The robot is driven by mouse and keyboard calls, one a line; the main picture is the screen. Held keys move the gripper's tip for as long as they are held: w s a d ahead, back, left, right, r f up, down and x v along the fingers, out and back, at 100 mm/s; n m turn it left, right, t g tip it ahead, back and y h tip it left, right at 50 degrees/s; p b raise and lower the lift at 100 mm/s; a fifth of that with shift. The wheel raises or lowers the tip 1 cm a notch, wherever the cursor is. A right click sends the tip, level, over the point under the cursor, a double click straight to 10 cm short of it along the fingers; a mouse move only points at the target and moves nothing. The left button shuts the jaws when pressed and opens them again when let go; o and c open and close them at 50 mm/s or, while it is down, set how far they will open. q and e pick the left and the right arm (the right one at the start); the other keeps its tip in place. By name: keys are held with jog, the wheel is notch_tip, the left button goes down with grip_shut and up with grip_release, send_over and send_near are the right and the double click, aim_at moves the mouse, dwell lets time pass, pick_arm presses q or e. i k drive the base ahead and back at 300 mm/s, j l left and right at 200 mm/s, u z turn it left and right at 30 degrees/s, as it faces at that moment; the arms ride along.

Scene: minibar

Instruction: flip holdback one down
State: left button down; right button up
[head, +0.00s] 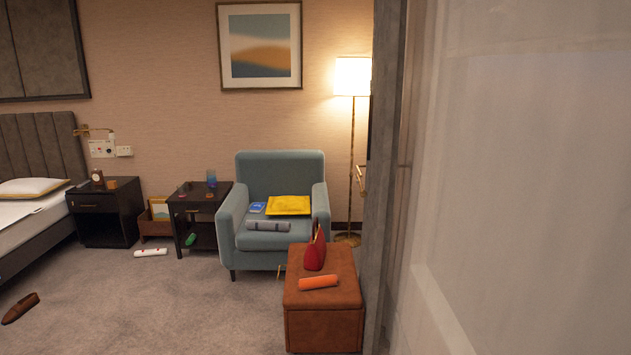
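A small brass fitting (361,181) that looks like a curtain holdback shows at the left edge of the grey curtain or panel (386,150). It sticks out in front of the floor lamp's pole, and part of it is hidden by the panel. I cannot tell clearly whether it is flipped up or down. Neither of my grippers is in view.
A pale sheer curtain (530,190) fills the right side close by. A brown leather ottoman (325,332) with an orange roll (318,282) and a red bag (315,254) stands below. A blue armchair (240,215) is behind. Carpet (190,310) is mostly clear, with a brown shoe (20,308).

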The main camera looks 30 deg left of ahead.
aim_at(363, 193)
jog(key=i+j+u, duration=0.1)
jog(key=i+j, duration=0.15)
jog(key=i, duration=0.15)
jog(key=i+j+u, duration=0.1)
jog(key=i, duration=0.3)
jog(key=i+j+u, duration=0.1)
jog(key=i+j, duration=0.2)
jog(key=i+j+u, duration=0.1)
jog(key=i, duration=0.45)
jog(key=i+j, duration=0.15)
jog(key=i, duration=0.15)
jog(key=i+j, duration=0.1)
jog(key=i, duration=0.15)
